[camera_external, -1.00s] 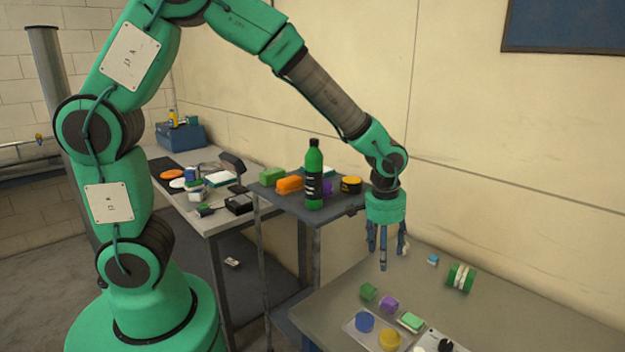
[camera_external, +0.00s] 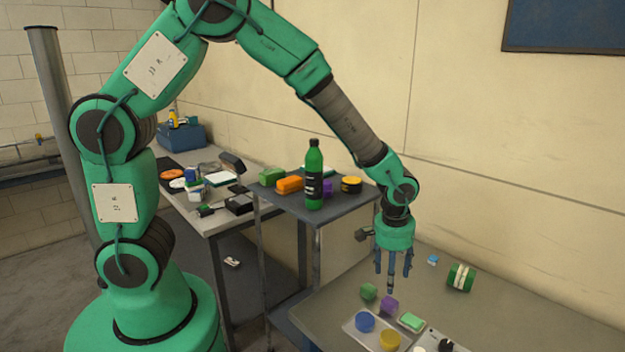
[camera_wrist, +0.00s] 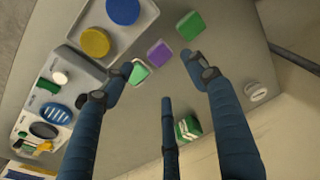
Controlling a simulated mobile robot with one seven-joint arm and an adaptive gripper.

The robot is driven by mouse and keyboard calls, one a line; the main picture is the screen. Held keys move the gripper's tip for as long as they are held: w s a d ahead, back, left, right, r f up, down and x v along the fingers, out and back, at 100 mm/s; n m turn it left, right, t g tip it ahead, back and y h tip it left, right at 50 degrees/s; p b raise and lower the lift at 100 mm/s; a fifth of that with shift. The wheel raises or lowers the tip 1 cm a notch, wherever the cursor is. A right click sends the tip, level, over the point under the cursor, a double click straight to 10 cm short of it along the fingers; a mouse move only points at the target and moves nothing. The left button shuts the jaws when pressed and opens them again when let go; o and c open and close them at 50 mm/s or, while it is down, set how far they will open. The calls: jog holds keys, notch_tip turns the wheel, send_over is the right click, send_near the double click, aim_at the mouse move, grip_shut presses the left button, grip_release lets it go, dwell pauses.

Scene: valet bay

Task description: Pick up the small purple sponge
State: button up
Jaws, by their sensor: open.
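The small purple sponge (camera_external: 389,305) lies on the grey table at the front right, between a green block (camera_external: 368,291) and a green-and-white sponge (camera_external: 411,322). In the wrist view the purple sponge (camera_wrist: 159,54) lies ahead of the fingers, with the green block (camera_wrist: 191,26) to its right and the green-and-white sponge (camera_wrist: 139,72) to its left. My gripper (camera_external: 392,280) points down above the table, close to the purple sponge but apart from it. Its three blue fingers (camera_wrist: 166,90) are spread and empty.
A tray (camera_external: 352,328) holds a blue disc (camera_external: 364,322) and a yellow disc (camera_external: 389,340). A cart (camera_external: 350,205) carries a green bottle (camera_external: 314,175). The wall stands behind the table.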

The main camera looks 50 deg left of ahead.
send_over(390, 300)
jog(key=s, duration=0.1)
notch_tip(390, 300, down, 6)
jog(key=shift+r, duration=0.15)
jog(key=shift+w+f+b, duration=0.2)
jog(key=shift+f+b, duration=0.1)
jog(key=shift+f, duration=1)
jog(key=shift+w+f+b, duration=0.2)
jog(key=shift+f+b, duration=0.1)
jog(key=shift+f, duration=1)
jog(key=c, duration=0.9)
